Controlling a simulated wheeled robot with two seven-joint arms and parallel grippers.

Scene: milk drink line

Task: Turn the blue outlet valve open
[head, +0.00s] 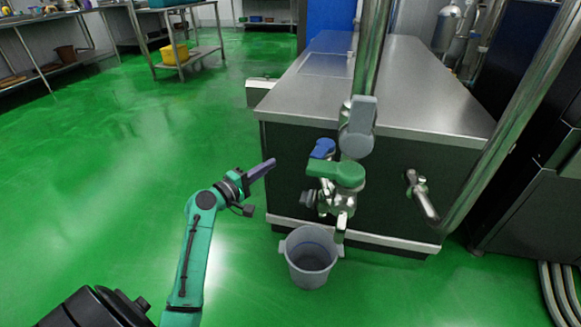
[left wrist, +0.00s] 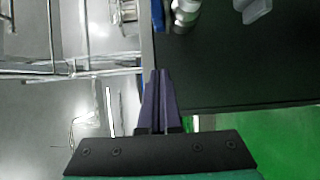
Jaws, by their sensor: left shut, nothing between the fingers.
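The blue outlet valve handle (head: 322,149) sits on the metal pipework in front of the dark cabinet, just behind and above a green handle (head: 338,174). A sliver of blue at the top edge of the left wrist view (left wrist: 158,16) looks like the same handle, mostly cut off. My left gripper (head: 271,164) is left of the blue handle, with a visible gap between them. Its dark purple fingers are closed together and empty, and they also show in the left wrist view (left wrist: 160,74). My right gripper is in neither view.
A grey handle (head: 357,130) is on the upright pipe above the valves. A grey bucket (head: 310,264) stands on the floor below the outlet. A metal spout (head: 420,195) juts out at the right. The green floor (head: 120,150) at left is open.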

